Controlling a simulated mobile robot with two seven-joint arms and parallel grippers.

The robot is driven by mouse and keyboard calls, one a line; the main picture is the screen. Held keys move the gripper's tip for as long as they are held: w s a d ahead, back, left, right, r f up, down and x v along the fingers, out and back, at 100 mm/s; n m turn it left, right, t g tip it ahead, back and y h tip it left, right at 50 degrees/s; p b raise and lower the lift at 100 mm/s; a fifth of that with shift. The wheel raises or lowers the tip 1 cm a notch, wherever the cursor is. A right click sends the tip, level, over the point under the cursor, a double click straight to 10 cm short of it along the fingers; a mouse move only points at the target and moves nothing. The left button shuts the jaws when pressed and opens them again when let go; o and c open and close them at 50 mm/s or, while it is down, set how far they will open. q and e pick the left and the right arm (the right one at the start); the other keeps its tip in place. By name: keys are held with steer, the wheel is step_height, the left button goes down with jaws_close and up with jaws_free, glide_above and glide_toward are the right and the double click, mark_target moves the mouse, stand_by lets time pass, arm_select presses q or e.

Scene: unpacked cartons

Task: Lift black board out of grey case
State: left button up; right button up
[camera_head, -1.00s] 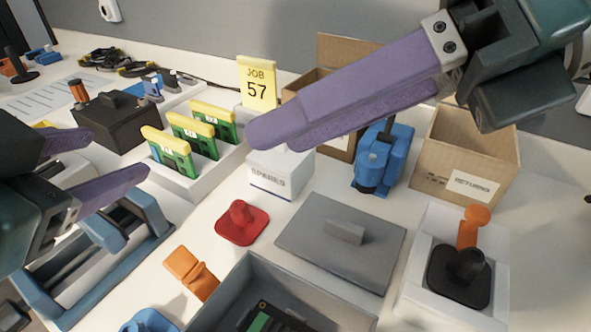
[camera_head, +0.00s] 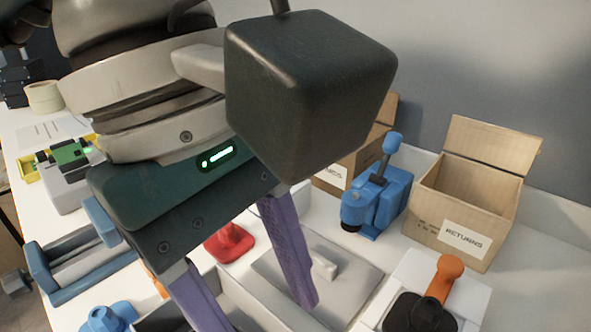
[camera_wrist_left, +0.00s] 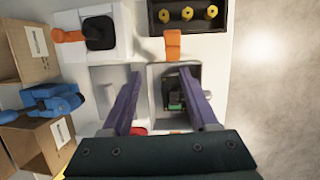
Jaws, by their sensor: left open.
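The grey case (camera_wrist_left: 150,88) is open and lies below my left gripper. The dark board (camera_wrist_left: 171,90), with a green part, lies inside it in the left wrist view. My left gripper (camera_wrist_left: 161,74) is open and empty, its purple fingers pointing down at the case. One finger is at the case's lid side, the other over its opposite side. In the head view the left gripper (camera_head: 266,312) covers most of the case (camera_head: 258,308) and hides the board. I cannot tell finger height from the board. My right gripper is not in view.
The grey lid (camera_head: 345,275) lies beside the case. A red-handled piece (camera_head: 230,242), a blue clamp device (camera_head: 378,195), a RETURNS carton (camera_head: 465,215) and an orange-handled black stand (camera_head: 430,300) surround it. An orange clip (camera_wrist_left: 172,44) and a black tray with yellow pegs (camera_wrist_left: 188,14) lie near.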

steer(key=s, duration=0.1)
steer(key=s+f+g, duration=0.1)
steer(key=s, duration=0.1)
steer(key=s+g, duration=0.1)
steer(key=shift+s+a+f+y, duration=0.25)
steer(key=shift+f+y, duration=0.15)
arm_select(q)
steer(key=a+f+y, duration=0.1)
steer(key=a, duration=0.1)
steer(key=w+a+f+y, duration=0.1)
steer(key=w+a+f+t+y, duration=0.1)
steer(key=a+f, duration=0.1)
steer(key=shift+w+a, duration=0.25)
steer(key=shift+a, duration=0.05)
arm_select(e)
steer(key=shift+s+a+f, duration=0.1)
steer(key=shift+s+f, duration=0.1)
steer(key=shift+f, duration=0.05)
arm_select(q)
step_height(320, 180, down, 6)
steer(key=shift+a+f+b, duration=0.1)
steer(key=shift+b, duration=0.4)
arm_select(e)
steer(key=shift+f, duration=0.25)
arm_select(q)
jaws_close()
